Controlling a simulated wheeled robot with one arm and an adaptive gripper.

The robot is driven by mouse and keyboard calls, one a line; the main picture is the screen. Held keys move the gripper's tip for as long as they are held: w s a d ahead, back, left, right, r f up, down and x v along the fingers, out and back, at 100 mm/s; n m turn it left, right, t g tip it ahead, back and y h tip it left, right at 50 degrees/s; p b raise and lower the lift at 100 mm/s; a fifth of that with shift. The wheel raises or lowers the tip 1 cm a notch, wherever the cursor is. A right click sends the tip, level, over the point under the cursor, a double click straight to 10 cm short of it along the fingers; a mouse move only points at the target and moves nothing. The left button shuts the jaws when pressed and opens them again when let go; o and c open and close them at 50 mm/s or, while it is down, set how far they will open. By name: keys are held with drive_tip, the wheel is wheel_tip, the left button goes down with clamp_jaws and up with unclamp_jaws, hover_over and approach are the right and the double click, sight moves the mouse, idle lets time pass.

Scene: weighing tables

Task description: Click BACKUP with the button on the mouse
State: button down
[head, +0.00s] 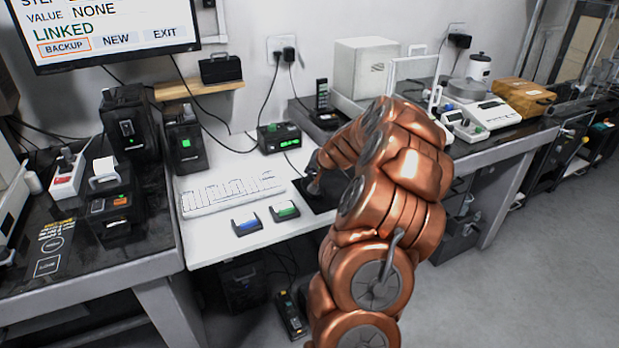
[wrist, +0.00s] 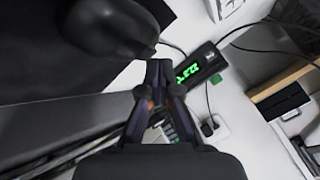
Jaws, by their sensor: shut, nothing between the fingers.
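The screen (head: 115,30) at the upper left of the head view shows LINKED and the buttons BACKUP (head: 64,47), NEW and EXIT. BACKUP has an orange outline. My gripper (head: 314,187) is low over the dark mouse mat (head: 323,205), right of the keyboard. In the wrist view my gripper (wrist: 158,68) is shut with nothing in it. A dark rounded shape, apparently the mouse (wrist: 108,28), is close to the wrist camera at the upper left, beside the fingers. I cannot make out the mouse in the head view, or whether the gripper touches it.
The white keyboard (head: 230,193) lies left of the mat. A blue-topped block (head: 246,224) and a green-topped block (head: 285,211) sit in front. A black box with a green display (head: 279,137) stands behind. Scales (head: 487,112) stand on the right table.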

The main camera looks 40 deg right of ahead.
sight(311, 177)
drive_tip(key=shift+f+b, duration=0.35)
drive_tip(key=shift+f, duration=0.05)
idle(0.4)
drive_tip(key=shift+r, duration=0.1)
idle(0.3)
drive_tip(key=shift+r+p, duration=0.45)
drive_tip(key=shift+r, duration=0.25)
drive_tip(key=shift+r+p, duration=1.45)
drive_tip(key=shift+r, duration=1.1)
